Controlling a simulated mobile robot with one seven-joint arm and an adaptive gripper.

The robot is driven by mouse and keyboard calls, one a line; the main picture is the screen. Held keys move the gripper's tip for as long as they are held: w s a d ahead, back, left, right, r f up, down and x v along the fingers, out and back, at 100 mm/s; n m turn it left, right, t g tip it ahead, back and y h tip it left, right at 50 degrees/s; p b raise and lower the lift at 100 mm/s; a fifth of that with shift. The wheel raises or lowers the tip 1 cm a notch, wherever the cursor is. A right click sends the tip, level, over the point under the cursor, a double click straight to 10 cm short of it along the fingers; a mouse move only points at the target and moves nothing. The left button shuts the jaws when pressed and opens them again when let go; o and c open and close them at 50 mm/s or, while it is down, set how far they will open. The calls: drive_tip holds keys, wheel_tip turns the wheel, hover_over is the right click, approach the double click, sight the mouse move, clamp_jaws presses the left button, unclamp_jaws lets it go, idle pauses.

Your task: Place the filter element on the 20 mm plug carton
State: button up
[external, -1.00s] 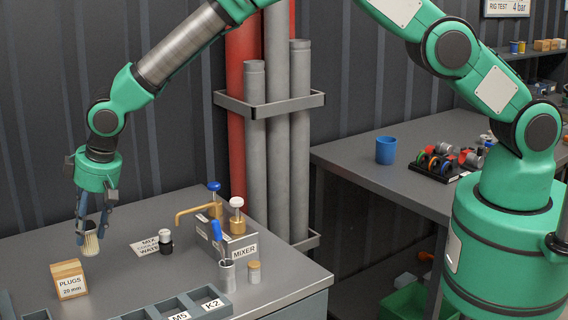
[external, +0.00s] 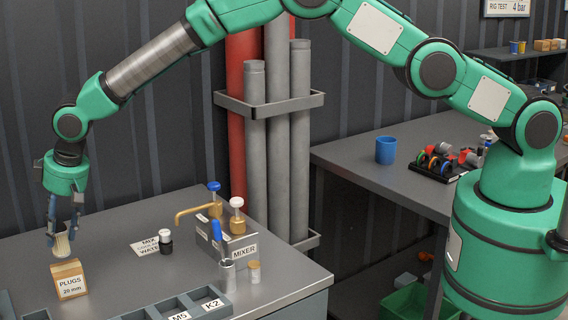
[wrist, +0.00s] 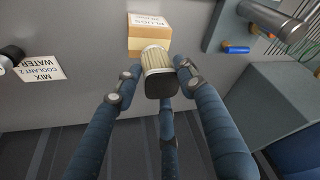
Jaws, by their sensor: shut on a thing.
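The filter element (external: 61,245) is a small cream pleated cylinder with a dark end cap. My gripper (external: 63,226) is shut on it and holds it upright with the dark cap toward the palm. In the wrist view the filter element (wrist: 156,68) sits between the blue fingers of my gripper (wrist: 152,83). The 20 mm plug carton (external: 70,279) is a tan box labelled "PLUGS 20 mm" on the bench. In the external view the filter element is just above and behind the carton's top. In the wrist view the carton (wrist: 150,24) appears just beyond the filter element.
A mixer block (external: 226,240) with a brass tap and blue and white knobs stands to the right. Grey compartment trays (external: 180,303) line the front edge.

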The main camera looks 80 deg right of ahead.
sight(62, 242)
drive_tip(key=shift+f, duration=1.75)
drive_tip(key=shift+f, duration=0.1)
drive_tip(key=o, duration=1.2)
drive_tip(key=shift+v, duration=6.1)
